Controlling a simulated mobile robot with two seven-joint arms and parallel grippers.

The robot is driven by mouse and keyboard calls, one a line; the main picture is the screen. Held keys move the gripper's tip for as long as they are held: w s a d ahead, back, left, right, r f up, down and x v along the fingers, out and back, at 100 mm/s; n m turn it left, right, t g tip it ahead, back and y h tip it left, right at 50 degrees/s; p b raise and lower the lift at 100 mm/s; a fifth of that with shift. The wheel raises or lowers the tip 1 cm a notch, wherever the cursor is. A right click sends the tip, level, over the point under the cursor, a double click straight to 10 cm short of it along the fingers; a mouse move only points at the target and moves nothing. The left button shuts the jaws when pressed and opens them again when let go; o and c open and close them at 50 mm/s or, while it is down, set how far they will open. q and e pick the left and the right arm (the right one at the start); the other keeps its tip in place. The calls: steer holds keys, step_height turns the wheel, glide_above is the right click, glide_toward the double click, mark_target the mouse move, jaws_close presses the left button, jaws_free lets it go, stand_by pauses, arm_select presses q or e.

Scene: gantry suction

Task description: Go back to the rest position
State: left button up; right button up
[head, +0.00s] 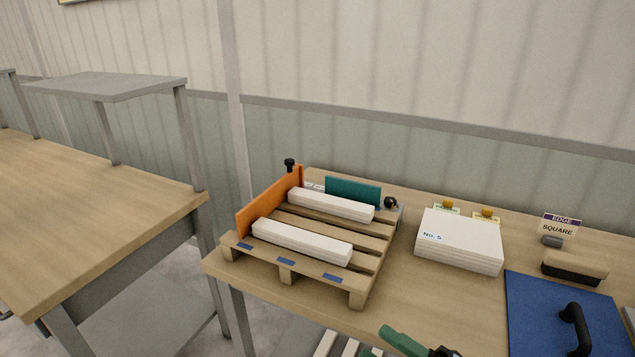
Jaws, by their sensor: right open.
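My left gripper is out of view.
A wooden pallet (362,275) carries two white bars (302,242), with an orange board (270,203) and a green board (353,191) at its sides. To its right are a white stack (459,240), a blue plate (540,310) with a black handle (575,325) and a brush-like block (575,267). Another table (90,210) stands left.

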steer(key=s+d+f+m+t+h, duration=0.2)
steer(key=d+f+m+t+h, duration=0.1)
steer(key=f+m+h, duration=0.5)
steer(key=s+d+f+m+t+h, duration=0.2)
steer(key=d+f+m+h, duration=0.25)
steer(key=f+m, duration=0.4)
steer(key=s+d+f+m+g+h, duration=0.1)
steer(key=s+f+m+g+h, duration=0.1)
steer(key=s+f+m, duration=0.3)
steer(key=s+d+f+m+g+h+p, duration=0.1)
steer(key=s+f+m+g+h, duration=0.1)
steer(key=s+f+m+g, duration=0.3)
steer(key=s+f, duration=0.3)
steer(key=s, duration=0.4)
steer(key=shift+s+d, duration=0.2)
steer(key=shift+f, duration=0.1)
